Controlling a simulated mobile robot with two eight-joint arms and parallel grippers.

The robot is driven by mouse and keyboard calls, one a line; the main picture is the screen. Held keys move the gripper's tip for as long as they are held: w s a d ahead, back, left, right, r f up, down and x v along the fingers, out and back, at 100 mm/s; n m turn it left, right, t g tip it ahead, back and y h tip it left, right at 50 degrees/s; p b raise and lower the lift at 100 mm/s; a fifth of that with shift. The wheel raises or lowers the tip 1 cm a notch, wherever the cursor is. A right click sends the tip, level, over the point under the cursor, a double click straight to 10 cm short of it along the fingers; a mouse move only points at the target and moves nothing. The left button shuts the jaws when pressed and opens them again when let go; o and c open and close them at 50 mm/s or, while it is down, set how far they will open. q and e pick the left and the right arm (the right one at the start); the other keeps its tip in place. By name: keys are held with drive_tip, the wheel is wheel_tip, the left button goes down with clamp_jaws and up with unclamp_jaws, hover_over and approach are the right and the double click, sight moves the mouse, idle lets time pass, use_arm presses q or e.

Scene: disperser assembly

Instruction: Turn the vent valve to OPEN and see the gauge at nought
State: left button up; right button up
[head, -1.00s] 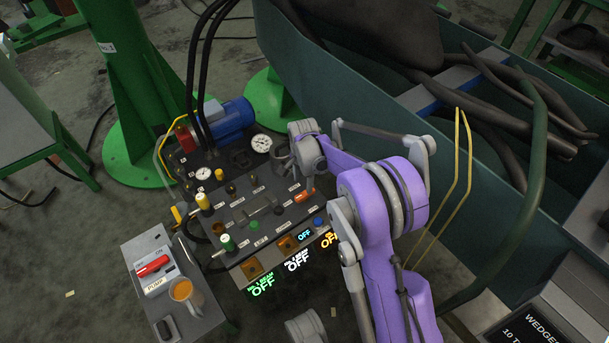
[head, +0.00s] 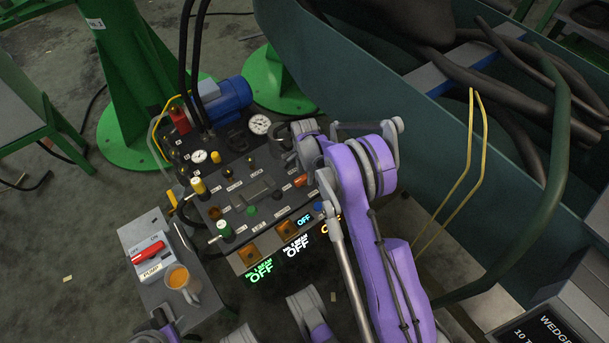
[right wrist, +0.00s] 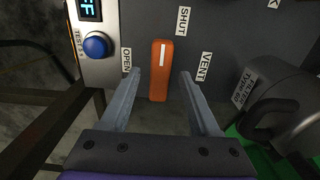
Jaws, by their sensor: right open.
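The vent valve is an orange handle (right wrist: 161,82) with a white line, seen in the right wrist view. Its line points up toward the SHUT label (right wrist: 184,20); the OPEN label (right wrist: 126,60) is to its left and VENT (right wrist: 206,67) to its right. My right gripper (right wrist: 160,74) is open, with one finger on each side of the handle and gaps on both sides. In the head view the handle (head: 300,181) shows beside my right wrist. A larger dial gauge (head: 260,124) and a smaller one (head: 199,156) face up; their needles are too small to read. My left gripper is not visible.
A blue TEST button (right wrist: 96,45) is left of the valve, and a dark filter body (right wrist: 275,118) is to its right. The panel (head: 232,172) carries several other knobs. A green trough wall (head: 380,105) lies behind my right arm.

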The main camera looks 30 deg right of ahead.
drive_tip(key=shift+f, duration=0.4)
clamp_jaws()
